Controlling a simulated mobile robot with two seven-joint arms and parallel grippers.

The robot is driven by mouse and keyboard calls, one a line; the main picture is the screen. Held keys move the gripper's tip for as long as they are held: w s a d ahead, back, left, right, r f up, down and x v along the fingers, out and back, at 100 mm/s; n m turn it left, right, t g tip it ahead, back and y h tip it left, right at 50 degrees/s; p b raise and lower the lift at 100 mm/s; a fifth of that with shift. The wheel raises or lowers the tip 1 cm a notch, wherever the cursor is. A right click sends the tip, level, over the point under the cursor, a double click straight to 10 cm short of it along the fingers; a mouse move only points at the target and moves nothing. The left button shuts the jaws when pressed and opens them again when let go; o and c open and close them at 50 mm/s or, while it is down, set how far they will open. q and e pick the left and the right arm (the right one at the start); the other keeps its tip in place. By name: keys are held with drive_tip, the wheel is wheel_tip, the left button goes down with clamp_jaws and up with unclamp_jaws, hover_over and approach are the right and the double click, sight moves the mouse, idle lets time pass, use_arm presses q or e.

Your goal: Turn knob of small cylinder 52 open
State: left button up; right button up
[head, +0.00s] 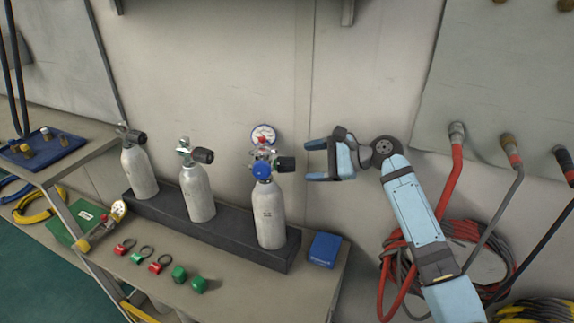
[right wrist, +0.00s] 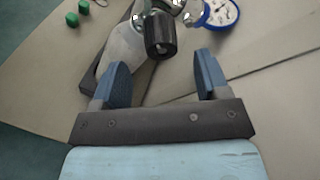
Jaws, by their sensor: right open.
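Three small grey cylinders stand upright in a dark rack (head: 225,237): a left one (head: 139,172), a middle one (head: 198,193) and a right one (head: 269,214). I cannot read any number on them. Each has a black knob on its valve. The right cylinder's knob (head: 285,164) points right, and its valve carries a blue part and a gauge (head: 263,135). My right gripper (head: 308,160) is open and empty, just right of that knob and apart from it. In the right wrist view the knob (right wrist: 160,36) lies ahead, between the open fingers (right wrist: 162,82). My left gripper is not in view.
A blue box (head: 324,249) lies right of the rack. Several red and green fittings (head: 137,257) lie on the bench in front. A blue tray (head: 42,148) is at the left. Hoses (head: 450,185) hang at the right.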

sight(288, 164)
drive_tip(key=b+x, duration=0.1)
drive_tip(key=x, duration=0.5)
drive_tip(key=shift+a+f, duration=0.1)
drive_tip(key=shift+a, duration=0.15)
drive_tip(key=c, duration=0.9)
